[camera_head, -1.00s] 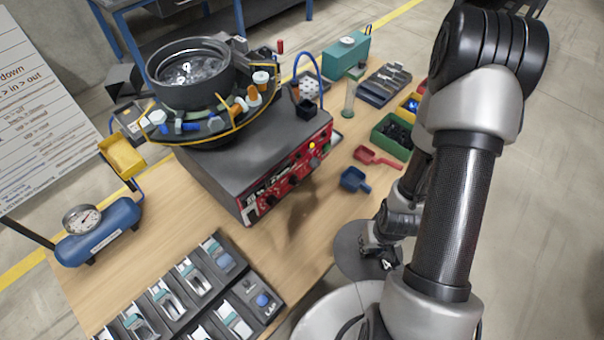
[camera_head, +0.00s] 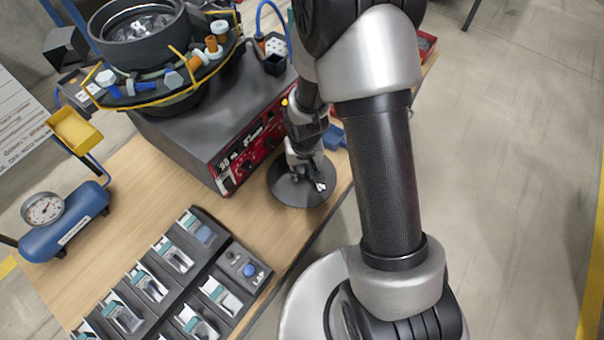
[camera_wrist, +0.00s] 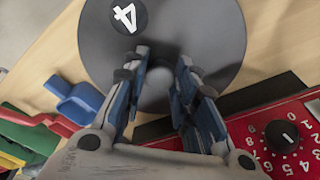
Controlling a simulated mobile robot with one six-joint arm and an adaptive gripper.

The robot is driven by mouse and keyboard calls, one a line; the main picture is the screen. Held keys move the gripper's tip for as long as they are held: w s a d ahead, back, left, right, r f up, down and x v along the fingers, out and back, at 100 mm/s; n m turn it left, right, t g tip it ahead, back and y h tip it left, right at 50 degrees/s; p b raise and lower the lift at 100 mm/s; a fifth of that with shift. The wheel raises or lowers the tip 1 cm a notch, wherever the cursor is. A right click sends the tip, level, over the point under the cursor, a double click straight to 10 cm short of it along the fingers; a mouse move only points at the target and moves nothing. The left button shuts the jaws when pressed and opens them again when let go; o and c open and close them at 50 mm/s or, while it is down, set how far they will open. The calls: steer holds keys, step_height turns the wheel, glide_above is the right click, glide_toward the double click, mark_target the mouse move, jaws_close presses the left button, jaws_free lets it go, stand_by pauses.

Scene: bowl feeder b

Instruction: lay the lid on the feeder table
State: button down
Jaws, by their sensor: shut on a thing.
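My gripper (camera_head: 303,165) is shut on the lid, near the disc's middle. In the wrist view the lid (camera_wrist: 205,30) fills the upper middle, and my gripper's blue-padded fingers (camera_wrist: 160,85) reach onto it. The lid is over the front right of the wooden feeder table (camera_head: 165,185), in front of the red control panel. I cannot tell whether it touches the wood.
The feeder bowl (camera_head: 135,50) stands on a grey box with a red control panel (camera_head: 240,150). A dark rack of several compartments (camera_head: 190,250) lies at the front.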

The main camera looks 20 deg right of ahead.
mark_target(302, 171)
steer(key=shift+f+b, duration=1.05)
steer(key=shift+f, duration=0.7)
steer(key=shift+f, duration=0.1)
steer(key=c, duration=1.3)
jaws_free()
